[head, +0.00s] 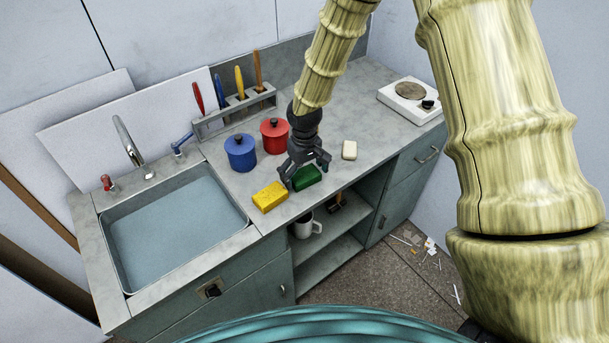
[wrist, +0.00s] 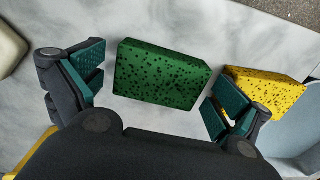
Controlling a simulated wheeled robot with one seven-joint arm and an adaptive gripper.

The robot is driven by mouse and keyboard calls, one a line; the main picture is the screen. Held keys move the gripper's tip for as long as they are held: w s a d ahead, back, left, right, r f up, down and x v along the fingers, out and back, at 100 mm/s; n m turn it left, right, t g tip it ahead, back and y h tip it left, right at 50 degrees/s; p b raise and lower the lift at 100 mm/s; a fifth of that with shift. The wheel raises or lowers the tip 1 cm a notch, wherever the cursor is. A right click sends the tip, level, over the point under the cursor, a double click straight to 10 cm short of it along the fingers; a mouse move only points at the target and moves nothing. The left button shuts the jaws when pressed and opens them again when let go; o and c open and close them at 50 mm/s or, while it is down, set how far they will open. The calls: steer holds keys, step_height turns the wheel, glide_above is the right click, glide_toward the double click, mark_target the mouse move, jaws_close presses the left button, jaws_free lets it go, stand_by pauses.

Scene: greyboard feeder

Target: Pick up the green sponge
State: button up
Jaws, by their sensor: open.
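The green sponge (head: 309,177) lies on the grey countertop near its front edge. In the wrist view the green sponge (wrist: 160,74) sits between and slightly beyond my two fingers, with gaps to either side. My gripper (head: 306,172) is open and points down over the sponge, hiding part of it in the head view. In the wrist view my gripper (wrist: 152,95) has its fingers apart and empty. A yellow sponge (head: 270,197) lies just left of the green one in the head view; it also shows in the wrist view (wrist: 265,90), close to my right-hand finger.
A blue pot (head: 240,153) and a red pot (head: 274,136) stand behind the sponges. A cream block (head: 349,150) lies to the right. The sink (head: 175,225) is at left, a hot plate (head: 411,98) at back right.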

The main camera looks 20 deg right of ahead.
mark_target(304, 175)
steer(key=shift+f, duration=0.15)
steer(key=c, duration=0.7)
steer(key=shift+c, duration=0.2)
step_height(304, 175, up, 2)
steer(key=shift+b, duration=0.65)
steer(key=shift+s+a+r+b, duration=0.1)
steer(key=shift+s+r+b, duration=0.2)
steer(key=shift+r+b, duration=0.3)
steer(key=s+a+r+b, duration=0.2)
steer(key=s+a+b, duration=0.2)
steer(key=s, duration=1)
steer(key=shift+s+a, duration=0.2)
steer(key=shift+a, duration=0.4)
